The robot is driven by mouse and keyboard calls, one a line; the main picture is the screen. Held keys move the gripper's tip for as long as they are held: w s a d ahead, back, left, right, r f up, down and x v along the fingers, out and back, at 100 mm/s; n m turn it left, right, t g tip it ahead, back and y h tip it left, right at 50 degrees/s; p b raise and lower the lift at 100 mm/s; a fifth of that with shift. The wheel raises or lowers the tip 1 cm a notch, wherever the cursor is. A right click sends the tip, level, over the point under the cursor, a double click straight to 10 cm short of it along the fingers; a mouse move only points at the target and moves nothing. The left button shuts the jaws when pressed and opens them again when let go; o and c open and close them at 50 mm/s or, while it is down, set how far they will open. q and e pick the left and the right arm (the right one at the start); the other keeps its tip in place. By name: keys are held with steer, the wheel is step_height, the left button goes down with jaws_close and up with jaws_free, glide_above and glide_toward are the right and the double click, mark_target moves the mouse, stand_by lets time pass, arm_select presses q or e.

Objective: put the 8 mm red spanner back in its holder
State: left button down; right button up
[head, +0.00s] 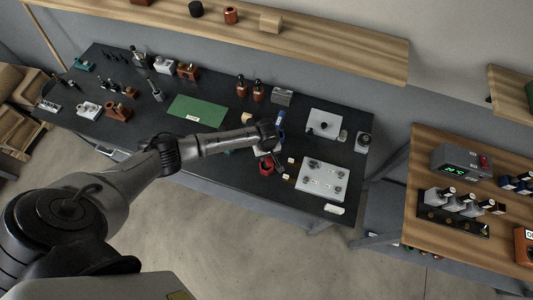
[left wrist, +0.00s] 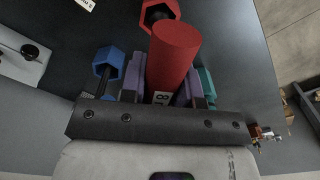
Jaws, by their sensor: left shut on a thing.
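My left gripper (left wrist: 162,82) is shut on the red spanner, whose red cylindrical handle (left wrist: 176,50) fills the space between the purple finger pads. A small white label with an 8 shows at its near end. A red hexagonal piece with a dark middle (left wrist: 159,12), perhaps the holder, shows just beyond the handle, which partly covers it; I cannot tell whether they touch. In the head view a red piece (head: 266,168) sits on the black bench just below the gripper (head: 268,148). The spanner itself is mostly hidden there. My right gripper is not in view.
A blue hexagonal piece (left wrist: 108,62) and a teal piece (left wrist: 206,84) flank the fingers. A grey plate with fittings (head: 322,180) lies to the right, near small wooden-topped items. A green mat (head: 198,112) lies to the left on the black bench (head: 222,93).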

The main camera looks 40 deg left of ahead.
arm_select(q)
steer(key=shift+f, duration=0.8)
steer(key=shift+f+b, duration=0.55)
steer(key=shift+f, duration=0.15)
steer(key=c, duration=0.8)
jaws_free()
steer(key=shift+r, duration=0.1)
step_height(320, 180, up, 14)
steer(key=shift+f, duration=0.15)
